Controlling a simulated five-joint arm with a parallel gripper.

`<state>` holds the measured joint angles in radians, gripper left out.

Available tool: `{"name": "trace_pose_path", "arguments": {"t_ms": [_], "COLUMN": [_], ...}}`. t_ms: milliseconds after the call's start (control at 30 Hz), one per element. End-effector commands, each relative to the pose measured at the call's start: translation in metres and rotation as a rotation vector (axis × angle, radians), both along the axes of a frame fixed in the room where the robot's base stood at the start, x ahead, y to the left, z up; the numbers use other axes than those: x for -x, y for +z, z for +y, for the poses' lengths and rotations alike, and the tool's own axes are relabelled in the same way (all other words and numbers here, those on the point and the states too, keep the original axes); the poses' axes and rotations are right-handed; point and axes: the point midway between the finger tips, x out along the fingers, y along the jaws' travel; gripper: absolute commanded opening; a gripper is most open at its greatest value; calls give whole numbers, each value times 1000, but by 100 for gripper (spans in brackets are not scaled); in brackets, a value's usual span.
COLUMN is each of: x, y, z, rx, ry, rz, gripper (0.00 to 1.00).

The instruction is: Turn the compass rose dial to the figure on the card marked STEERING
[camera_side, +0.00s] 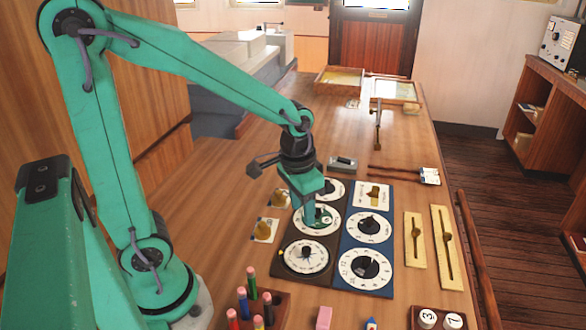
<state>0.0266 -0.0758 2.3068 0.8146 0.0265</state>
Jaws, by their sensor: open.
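The compass rose dial (306,257) appears to be the white dial with a star-shaped centre, nearest on the dark left panel (297,284). A small brass mark shows at its left edge. My gripper (318,216) points down over the middle dial (301,221) of the same panel, behind the compass rose dial. It is open and hides much of that middle dial; I cannot tell whether it touches it. I cannot read a card marked STEERING anywhere. A white card (262,238) under a brass piece lies left of the panel, its writing not legible.
A blue panel (345,256) with dials (366,268) and a switch stands right of the dark panel. Two brass slider plates (447,275) lie further right. Coloured pegs (251,280) stand in front. A stapler-like grey object (342,163) lies behind.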

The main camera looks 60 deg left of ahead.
Motion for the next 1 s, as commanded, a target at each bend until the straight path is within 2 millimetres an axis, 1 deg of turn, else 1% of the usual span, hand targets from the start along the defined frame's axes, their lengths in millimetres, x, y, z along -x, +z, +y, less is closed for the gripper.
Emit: {"name": "trace_pose_path", "arguments": {"t_ms": [33,200,367,733,867,1000], "x": [-3,-10,-13,-13,-13,-12], "y": [-9,-29,-37,-43,-52,-67], "z": [-1,-2,-3,-2,-2,-2], "rx": [-1,-2,-3,-4,-4,-4], "ry": [-3,-11,-14,-14,-13,-13], "rz": [24,75,94,97,99,100], "gripper": [43,43,43,43,43,43]}}
